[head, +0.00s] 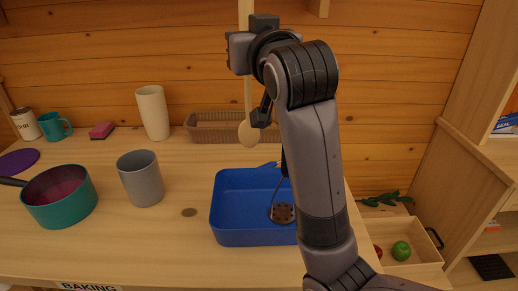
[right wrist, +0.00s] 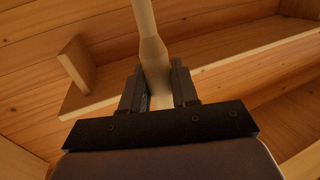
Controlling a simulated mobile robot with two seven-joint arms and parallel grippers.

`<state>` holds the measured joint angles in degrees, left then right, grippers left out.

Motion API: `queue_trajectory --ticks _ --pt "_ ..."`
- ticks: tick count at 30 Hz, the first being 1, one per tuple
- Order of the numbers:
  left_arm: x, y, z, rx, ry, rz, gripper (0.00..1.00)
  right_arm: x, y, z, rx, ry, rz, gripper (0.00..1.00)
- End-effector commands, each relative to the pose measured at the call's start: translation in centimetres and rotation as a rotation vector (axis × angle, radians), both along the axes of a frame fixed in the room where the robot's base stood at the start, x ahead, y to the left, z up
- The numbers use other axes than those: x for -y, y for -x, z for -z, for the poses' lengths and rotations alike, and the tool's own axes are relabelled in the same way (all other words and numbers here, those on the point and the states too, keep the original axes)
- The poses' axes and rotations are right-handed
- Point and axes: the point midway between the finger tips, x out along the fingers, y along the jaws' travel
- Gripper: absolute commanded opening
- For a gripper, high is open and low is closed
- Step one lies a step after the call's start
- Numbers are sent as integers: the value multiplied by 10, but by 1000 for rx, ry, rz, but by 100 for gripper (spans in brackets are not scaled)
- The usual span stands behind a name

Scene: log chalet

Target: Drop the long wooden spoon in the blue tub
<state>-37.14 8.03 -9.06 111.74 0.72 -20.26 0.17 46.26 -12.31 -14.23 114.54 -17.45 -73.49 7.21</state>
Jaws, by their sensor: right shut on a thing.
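The long wooden spoon (head: 248,133) hangs upright, bowl down, in the head view, partly hidden by my right wrist. My right gripper (head: 261,115) is shut on it; in the right wrist view the two fingers (right wrist: 158,85) clasp the pale wooden spoon (right wrist: 147,25). The blue tub (head: 246,238) stands on the counter below, its right side hidden by my arm. The spoon's bowl shows above the tub's back rim in the picture; its exact depth over the tub cannot be told. My left gripper is out of view.
A perforated skimmer (head: 282,212) rests in the tub. A grey cup (head: 141,178), a teal pot (head: 60,196) and a white tumbler (head: 152,112) stand to the left. A wicker basket (head: 215,127) is behind. An open drawer (head: 410,262) with apples is at right.

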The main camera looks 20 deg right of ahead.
Motion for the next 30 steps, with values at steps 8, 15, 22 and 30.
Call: queue_trajectory --ticks 8,15,22,30 --pt "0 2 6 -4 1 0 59 0 0 69 -5 2 0 0" --pt "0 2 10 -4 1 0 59 0 1 121 -3 3 0 0" --pt "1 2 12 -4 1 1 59 0 0 140 0 2 0 0" --pt "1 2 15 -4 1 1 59 0 1 176 0 1 -1 0"
